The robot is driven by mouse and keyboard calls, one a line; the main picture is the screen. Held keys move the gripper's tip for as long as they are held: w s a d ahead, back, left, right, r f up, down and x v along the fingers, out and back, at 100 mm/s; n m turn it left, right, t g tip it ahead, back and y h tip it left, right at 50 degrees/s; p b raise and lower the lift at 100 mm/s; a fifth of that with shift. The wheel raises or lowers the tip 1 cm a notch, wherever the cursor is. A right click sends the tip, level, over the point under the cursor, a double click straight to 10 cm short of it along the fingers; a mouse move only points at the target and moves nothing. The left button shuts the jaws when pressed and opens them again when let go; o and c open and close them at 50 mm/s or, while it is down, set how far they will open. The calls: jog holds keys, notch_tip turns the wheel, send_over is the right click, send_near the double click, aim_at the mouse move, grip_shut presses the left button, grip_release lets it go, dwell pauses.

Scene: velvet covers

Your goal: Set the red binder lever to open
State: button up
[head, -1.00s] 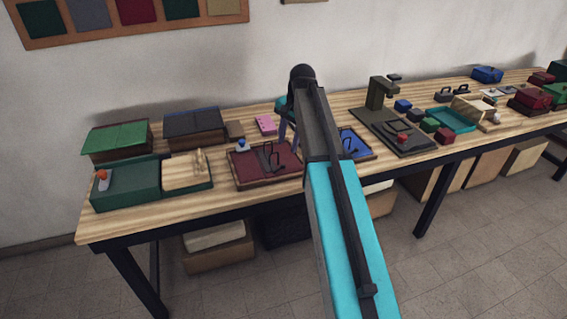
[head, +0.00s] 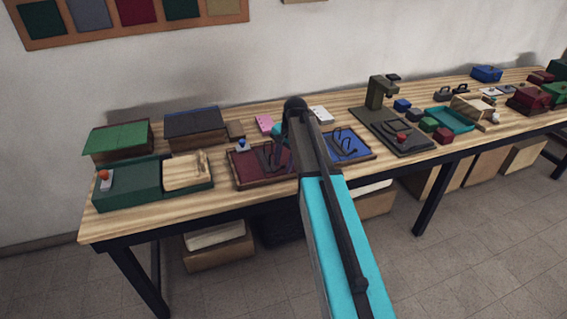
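The red binder (head: 244,171) lies open on the wooden table, left of my arm, with a dark red inner face. Its dark metal lever mechanism stands near the middle of it, partly hidden, and the lever's position is too small to tell. My gripper (head: 277,156) points down at the right part of the red binder, close to the mechanism. I cannot tell whether it touches the mechanism. My arm hides the binder's right edge. The fingers are small and blend with the dark metal, so their opening cannot be made out.
A blue binder (head: 348,147) with dark metal parts lies just right of my arm. A blue-topped knob (head: 242,145) stands at the red binder's back left. A green box (head: 127,184) and a pale wooden piece (head: 186,170) lie left.

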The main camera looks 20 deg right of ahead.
jog(key=shift+f, duration=0.2)
jog(key=shift+c, duration=0.5)
grip_shut()
